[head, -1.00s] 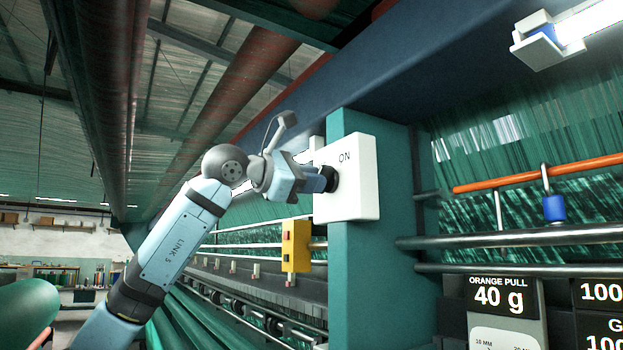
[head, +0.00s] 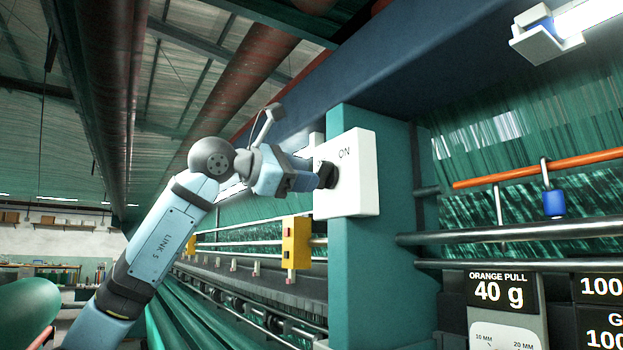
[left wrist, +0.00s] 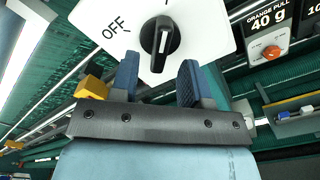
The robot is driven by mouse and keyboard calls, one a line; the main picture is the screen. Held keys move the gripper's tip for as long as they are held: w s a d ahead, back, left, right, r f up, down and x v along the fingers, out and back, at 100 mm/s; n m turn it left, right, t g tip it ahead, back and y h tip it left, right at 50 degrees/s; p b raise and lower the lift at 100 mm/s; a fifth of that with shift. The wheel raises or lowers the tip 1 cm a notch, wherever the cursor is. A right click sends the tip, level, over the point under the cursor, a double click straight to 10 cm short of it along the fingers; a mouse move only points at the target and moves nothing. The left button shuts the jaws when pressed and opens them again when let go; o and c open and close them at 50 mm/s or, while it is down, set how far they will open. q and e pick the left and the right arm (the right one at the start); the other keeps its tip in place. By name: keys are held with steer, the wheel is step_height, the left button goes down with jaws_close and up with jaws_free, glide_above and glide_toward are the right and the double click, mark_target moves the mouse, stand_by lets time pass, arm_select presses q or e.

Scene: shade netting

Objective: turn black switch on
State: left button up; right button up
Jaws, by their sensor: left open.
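The black switch (left wrist: 160,45) is a rotary knob on a white plate (left wrist: 205,25) in the left wrist view. Its raised grip stands nearly upright in that picture, with a white line on it. An OFF label with a tick lies to its upper left, and the knob does not point at that tick. In the head view the switch (head: 329,175) is partly hidden by my gripper, below the ON label on the plate (head: 358,190). My left gripper (left wrist: 160,85) is open, its two blue fingers on either side of the knob's lower part. Contact cannot be told. My right gripper is not in view.
The plate sits on a teal post (head: 355,270). A yellow box (head: 296,242) hangs on rails left of the post.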

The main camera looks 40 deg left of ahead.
arm_select(q)
steer(key=b+v, duration=0.2)
steer(key=v, duration=0.9)
steer(key=shift+s+a, duration=0.15)
steer(key=shift+s, duration=0.2)
